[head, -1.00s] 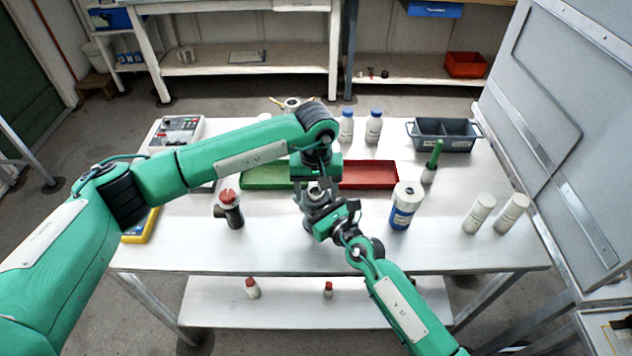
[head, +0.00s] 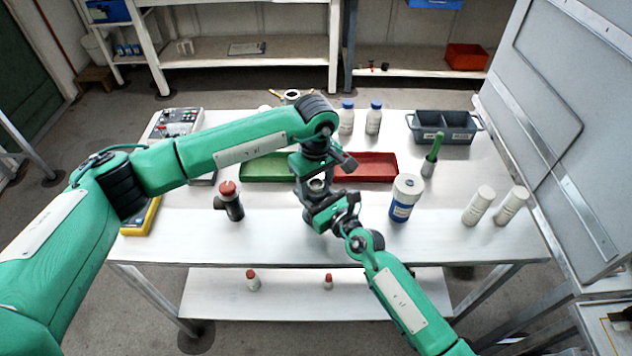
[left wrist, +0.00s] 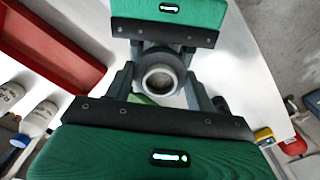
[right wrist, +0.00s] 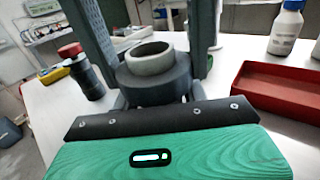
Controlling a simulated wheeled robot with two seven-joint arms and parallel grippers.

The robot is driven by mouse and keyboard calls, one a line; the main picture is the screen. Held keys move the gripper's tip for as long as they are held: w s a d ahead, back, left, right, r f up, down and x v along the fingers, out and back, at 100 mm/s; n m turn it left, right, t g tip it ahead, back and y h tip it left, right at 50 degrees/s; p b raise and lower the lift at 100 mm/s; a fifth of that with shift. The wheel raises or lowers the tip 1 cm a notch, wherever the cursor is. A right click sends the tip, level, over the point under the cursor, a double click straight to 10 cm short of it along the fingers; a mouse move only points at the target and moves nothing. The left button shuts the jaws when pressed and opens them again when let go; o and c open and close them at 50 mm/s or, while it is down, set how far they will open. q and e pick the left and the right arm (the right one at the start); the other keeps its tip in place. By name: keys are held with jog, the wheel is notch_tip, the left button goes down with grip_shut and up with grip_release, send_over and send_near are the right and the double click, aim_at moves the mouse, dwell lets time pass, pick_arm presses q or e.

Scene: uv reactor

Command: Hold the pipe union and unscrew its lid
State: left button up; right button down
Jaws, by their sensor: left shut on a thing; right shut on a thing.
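The pipe union (head: 317,186) is a short grey cylinder with a wide dark collar and a paler open ring on top. It stands roughly upright between my two grippers above the table. The left wrist view shows its round opening (left wrist: 160,80); the right wrist view shows its ring and dark collar (right wrist: 153,78) from the side. My left gripper (head: 312,172) reaches over from behind and is shut on its upper part. My right gripper (head: 318,205) comes from the front and is shut on it lower down. The fingers hide much of the body; where the lid's seam lies is unclear.
Behind the grippers lie a green tray (head: 262,168) and a red tray (head: 372,168). A red-topped dark fitting (head: 231,202) stands left, a white-and-blue jar (head: 404,199) right. White bottles and a grey bin (head: 443,127) are further off. The front table strip is clear.

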pick_arm(q)
jog(key=n, duration=0.4)
jog(key=shift+n, duration=0.4)
jog(key=n, duration=0.4)
jog(key=shift+n, duration=0.4)
jog(key=o, duration=1.1)
jog(key=shift+s+d, duration=0.1)
jog(key=shift+s, duration=0.05)
